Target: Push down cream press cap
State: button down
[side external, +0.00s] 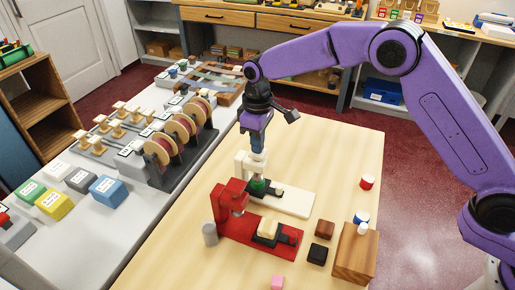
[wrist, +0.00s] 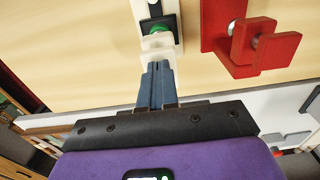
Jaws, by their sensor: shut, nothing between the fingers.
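The cream press (side external: 243,163) stands on its pale base (side external: 295,204) near the middle of the table, with a green piece (side external: 258,184) under its head. My gripper (side external: 258,149) points down from above, directly over the press cap. In the wrist view the shut blue fingers (wrist: 158,68) end at the cream cap (wrist: 157,43); they look to be touching it or very close. The green piece also shows there (wrist: 160,26), beyond the cap. Nothing is held between the fingers. The exact cap height is hard to tell.
A red press (side external: 228,204) stands close in front, also in the wrist view (wrist: 240,42). Small blocks, a grey cylinder (side external: 210,234), a wooden block (side external: 355,255) and red and blue pieces lie around it. Spools on a rack (side external: 178,135) are left. The table's back right is clear.

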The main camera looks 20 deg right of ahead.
notch_tip(320, 180, up, 8)
dwell(1.0)
dwell(0.5)
jog(key=s+d+r+n, duration=0.1)
jog(key=s+d+r, duration=0.1)
jog(key=s+d, duration=0.5)
jog(key=s+d+r+n, duration=0.1)
jog(key=s+d+r, duration=0.1)
jog(key=s, duration=0.9)
jog(key=s+d+f, duration=0.2)
jog(key=s+d, duration=0.6)
jog(key=s, duration=0.1)
jog(key=s+d+f+n, duration=0.1)
jog(key=s+d, duration=0.7)
jog(key=s, duration=0.2)
jog(key=shift+d+f+n, duration=0.25)
jog(key=shift+f+n, duration=0.05)
jog(key=shift+f, duration=0.05)
